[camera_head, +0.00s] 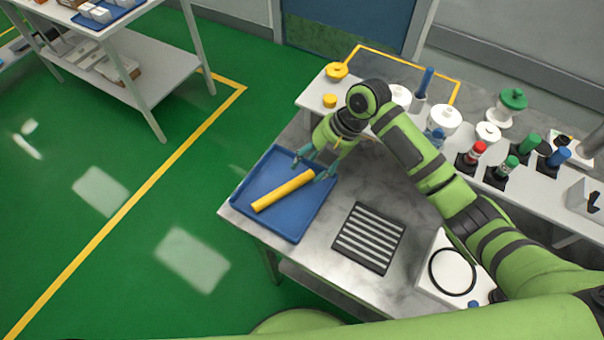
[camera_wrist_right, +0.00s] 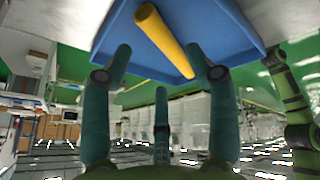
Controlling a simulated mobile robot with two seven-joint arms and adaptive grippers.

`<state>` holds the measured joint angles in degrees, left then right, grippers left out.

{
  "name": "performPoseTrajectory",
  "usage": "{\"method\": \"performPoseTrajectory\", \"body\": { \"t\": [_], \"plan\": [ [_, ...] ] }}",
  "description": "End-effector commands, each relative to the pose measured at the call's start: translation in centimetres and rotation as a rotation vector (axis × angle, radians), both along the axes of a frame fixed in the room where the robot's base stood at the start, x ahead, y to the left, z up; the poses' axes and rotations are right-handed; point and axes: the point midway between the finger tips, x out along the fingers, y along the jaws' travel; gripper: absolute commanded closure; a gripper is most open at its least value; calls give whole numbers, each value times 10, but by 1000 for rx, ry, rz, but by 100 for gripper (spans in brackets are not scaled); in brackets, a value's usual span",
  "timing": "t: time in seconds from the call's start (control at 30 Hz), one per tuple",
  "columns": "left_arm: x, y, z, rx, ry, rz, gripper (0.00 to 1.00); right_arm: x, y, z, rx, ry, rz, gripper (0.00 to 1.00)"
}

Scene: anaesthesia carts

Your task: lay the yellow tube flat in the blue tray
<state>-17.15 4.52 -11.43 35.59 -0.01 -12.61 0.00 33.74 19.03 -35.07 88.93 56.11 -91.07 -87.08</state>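The yellow tube (camera_head: 283,191) lies lengthwise in the blue tray (camera_head: 285,226), slanting from lower left to upper right, and looks flat on its floor. The tray is on the near left part of the grey table. My right gripper (camera_head: 312,170) is at the tube's upper right end, its fingers spread to either side and apart from it. In the right wrist view, the tube (camera_wrist_right: 164,42) and the tray (camera_wrist_right: 225,30) show beyond the open fingers, with nothing held between them. My left gripper is not in view.
A black slotted rack (camera_head: 369,237) lies right of the tray. A white shelf behind holds yellow caps (camera_head: 336,71), white jars (camera_head: 446,119) and several colour-capped tubes in black holders. My right arm reaches across the table and the shelf's front. Green floor is open at left.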

Motion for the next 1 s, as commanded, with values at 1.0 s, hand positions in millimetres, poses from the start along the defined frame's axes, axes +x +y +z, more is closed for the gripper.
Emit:
{"method": "performPoseTrajectory", "body": {
  "t": [1.0],
  "plan": [
    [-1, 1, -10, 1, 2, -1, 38, 1, -27, 62, 6, -5, 1, 42]
  ]
}}
